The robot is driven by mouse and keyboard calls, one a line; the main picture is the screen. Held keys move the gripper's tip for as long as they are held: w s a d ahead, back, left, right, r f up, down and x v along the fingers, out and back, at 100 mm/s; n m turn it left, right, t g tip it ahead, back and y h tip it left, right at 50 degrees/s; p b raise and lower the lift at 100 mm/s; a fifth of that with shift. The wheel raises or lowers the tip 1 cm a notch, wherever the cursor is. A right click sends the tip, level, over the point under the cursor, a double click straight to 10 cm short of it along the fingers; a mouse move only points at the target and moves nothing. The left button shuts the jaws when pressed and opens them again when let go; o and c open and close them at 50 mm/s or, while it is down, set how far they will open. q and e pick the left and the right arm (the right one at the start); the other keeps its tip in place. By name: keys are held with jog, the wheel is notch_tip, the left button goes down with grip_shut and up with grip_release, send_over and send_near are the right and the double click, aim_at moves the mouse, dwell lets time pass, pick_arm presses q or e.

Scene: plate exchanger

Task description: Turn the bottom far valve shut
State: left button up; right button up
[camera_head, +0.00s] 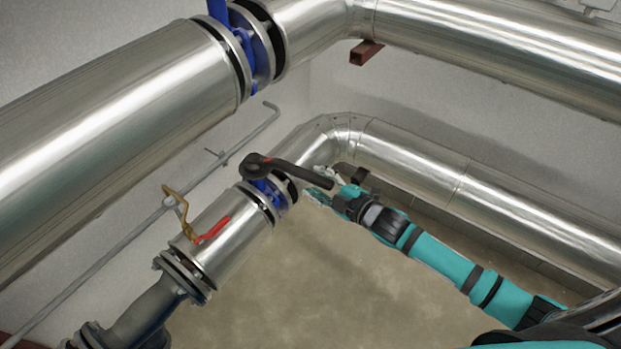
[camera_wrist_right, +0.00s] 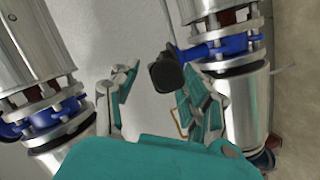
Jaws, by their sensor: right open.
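The bottom far valve (camera_head: 270,190) is a blue body between flanges on the lower silver pipe. Its black lever handle (camera_head: 290,170) reaches right from the hub in the head view, across the pipe. My right gripper (camera_head: 322,184) is beside the handle's free end, with its fingers partly hidden there. In the right wrist view, the gripper (camera_wrist_right: 155,92) is open. The dark handle end (camera_wrist_right: 166,73) lies between its fingers, nearer the right finger. The blue valve body (camera_wrist_right: 222,48) is just right of it. I cannot tell whether a finger touches the handle. My left gripper is out of view.
Another blue valve (camera_head: 240,38) sits on the larger upper pipe (camera_head: 125,115). A small red lever (camera_head: 212,230) and a brass fitting (camera_head: 177,205) are on the lower pipe, nearer me. A thin grey pipe (camera_head: 105,247) runs along the wall. The floor (camera_head: 300,275) below is clear.

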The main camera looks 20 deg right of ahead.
aim_at(311, 177)
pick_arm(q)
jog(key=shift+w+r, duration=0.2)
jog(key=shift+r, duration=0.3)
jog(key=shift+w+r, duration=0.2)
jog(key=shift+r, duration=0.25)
pick_arm(e)
jog(key=shift+x, duration=1.7)
grip_shut()
